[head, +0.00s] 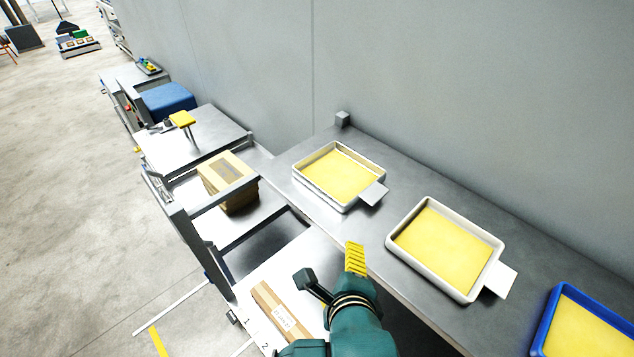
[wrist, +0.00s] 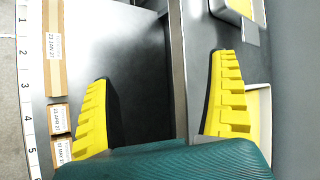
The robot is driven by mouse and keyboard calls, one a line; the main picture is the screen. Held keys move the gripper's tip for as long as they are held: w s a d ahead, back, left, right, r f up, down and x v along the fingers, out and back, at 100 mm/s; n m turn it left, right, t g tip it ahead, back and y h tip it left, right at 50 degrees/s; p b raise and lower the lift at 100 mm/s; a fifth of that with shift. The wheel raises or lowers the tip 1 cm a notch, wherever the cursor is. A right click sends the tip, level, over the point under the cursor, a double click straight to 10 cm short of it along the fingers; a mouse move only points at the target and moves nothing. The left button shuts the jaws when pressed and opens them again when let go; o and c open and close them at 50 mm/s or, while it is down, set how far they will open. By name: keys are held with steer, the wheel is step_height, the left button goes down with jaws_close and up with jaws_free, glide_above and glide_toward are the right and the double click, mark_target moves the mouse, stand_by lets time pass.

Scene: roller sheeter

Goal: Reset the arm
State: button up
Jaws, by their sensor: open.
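My gripper (head: 355,260) shows at the lower middle of the head view, at the end of my green arm. One yellow ribbed finger is clear there, by the front edge of the steel bench. In the wrist view my gripper (wrist: 165,72) shows two yellow ribbed fingers spread wide apart. Nothing is between them but the dark metal surface beyond. It is open and empty. How far it is above the surfaces is hard to tell.
White trays with yellow sheets, left (head: 302,184) and middle (head: 396,262), and a blue-rimmed tray (head: 541,335) stand on the steel bench (head: 400,180) along the wall. A cardboard box (head: 228,183) sits on the machine at left. Labelled cartons (wrist: 54,60) lie beside a numbered strip (wrist: 27,90).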

steer(key=s+r+n+t, duration=0.2)
steer(key=r+n+t, duration=0.2)
steer(key=r+n, duration=0.3)
steer(key=s+d+r+n+t, duration=0.1)
steer(key=r+n+t, duration=0.3)
steer(key=r, duration=1)
steer(key=s+d+r+n+t+h+p, duration=0.1)
steer(key=s+r+n+t, duration=0.2)
steer(key=r+n, duration=0.7)
steer(key=shift+r+n+t, duration=0.35)
steer(key=shift+n+t, duration=0.25)
